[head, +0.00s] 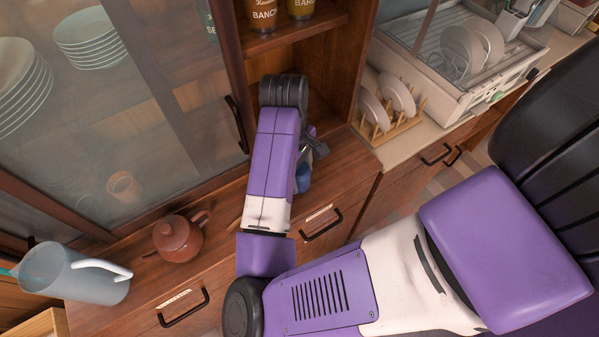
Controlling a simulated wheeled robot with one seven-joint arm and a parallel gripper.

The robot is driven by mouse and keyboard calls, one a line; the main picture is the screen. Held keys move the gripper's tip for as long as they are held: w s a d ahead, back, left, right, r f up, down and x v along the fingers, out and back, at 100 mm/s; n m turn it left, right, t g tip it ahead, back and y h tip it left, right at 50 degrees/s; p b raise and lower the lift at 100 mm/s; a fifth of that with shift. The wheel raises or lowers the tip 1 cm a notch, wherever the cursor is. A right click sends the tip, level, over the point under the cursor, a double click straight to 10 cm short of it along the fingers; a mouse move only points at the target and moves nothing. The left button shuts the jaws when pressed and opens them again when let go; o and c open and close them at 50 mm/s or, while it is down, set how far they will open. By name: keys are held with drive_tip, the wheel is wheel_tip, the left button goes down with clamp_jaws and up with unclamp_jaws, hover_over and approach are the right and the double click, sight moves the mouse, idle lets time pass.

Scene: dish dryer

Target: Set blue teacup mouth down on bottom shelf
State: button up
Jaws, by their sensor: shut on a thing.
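The blue teacup (303,179) shows as a small blue patch beside my forearm, in front of the open wooden cabinet. Most of it is hidden by my arm, so I cannot tell which way its mouth faces. My gripper (314,148) is partly in view just above the cup. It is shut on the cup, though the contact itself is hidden. The open niche of the cabinet, with its bottom shelf (338,137), lies behind my wrist. A higher shelf (290,38) holds jars.
Glass doors (170,90) with stacked plates stand at left. A brown teapot (178,238) and a translucent pitcher (70,275) sit on the wooden counter. At right are a wooden plate rack (400,127) and a dish dryer (450,85) holding plates.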

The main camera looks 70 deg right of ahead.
drive_tip(key=shift+f+b, duration=0.3)
drive_tip(key=shift+f, duration=0.15)
drive_tip(key=o, duration=1.6)
drive_tip(key=shift+r, duration=0.1)
drive_tip(key=r, duration=0.2)
drive_tip(key=r+p, duration=0.1)
drive_tip(key=r, duration=0.2)
drive_tip(key=w+r, duration=0.1)
drive_tip(key=r, duration=0.1)
drive_tip(key=shift+r, duration=0.35)
